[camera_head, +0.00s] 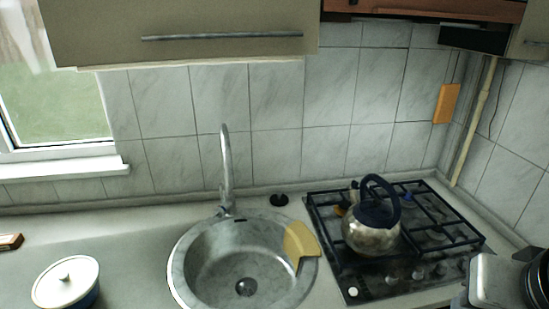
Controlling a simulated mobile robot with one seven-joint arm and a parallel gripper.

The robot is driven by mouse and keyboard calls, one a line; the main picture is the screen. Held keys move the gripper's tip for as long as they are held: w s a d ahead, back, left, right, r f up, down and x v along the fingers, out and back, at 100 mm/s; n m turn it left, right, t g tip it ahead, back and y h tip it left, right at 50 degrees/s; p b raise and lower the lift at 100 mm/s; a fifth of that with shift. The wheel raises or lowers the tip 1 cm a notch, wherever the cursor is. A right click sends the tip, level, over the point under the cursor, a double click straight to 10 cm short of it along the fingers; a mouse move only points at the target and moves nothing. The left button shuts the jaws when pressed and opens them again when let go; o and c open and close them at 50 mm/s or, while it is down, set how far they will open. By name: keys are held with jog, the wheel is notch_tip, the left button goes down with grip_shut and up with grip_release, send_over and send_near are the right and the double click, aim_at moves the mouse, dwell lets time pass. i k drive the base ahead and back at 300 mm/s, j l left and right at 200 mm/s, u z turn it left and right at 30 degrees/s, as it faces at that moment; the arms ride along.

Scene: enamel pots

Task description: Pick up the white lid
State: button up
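The white lid (60,287) is round with a small knob on top. It sits on a pot at the lower left of the head view, on the counter. Only a strip of the pot's dark blue side (88,301) shows below the lid's rim; the rest is hidden by the lid or cut off by the frame. No gripper fingers can be made out in this view, so I cannot see whether my gripper is open or shut.
A round sink (200,262) with a tall tap (226,170) is right of the pot. A kettle (371,235) stands on the gas hob (330,207). Grey and black shapes, unclear, fill the lower right corner. A small brown object (10,241) lies behind the pot. Counter between pot and sink is clear.

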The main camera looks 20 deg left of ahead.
aim_at(64, 283)
jog(key=u, duration=2.65)
jog(key=i+j+z, duration=0.15)
jog(key=z, duration=0.2)
jog(key=i+j+z, duration=0.1)
jog(key=z, duration=0.3)
jog(key=j+z, duration=0.35)
jog(key=i+j+z, duration=0.15)
jog(key=j, duration=0.2)
jog(key=j+z, duration=0.1)
jog(key=j, duration=0.2)
jog(key=i+j+z, duration=0.15)
jog(key=j, duration=0.25)
jog(key=i+j, duration=0.1)
jog(key=j, duration=0.6)
jog(key=i+j, duration=0.1)
jog(key=j, duration=0.6)
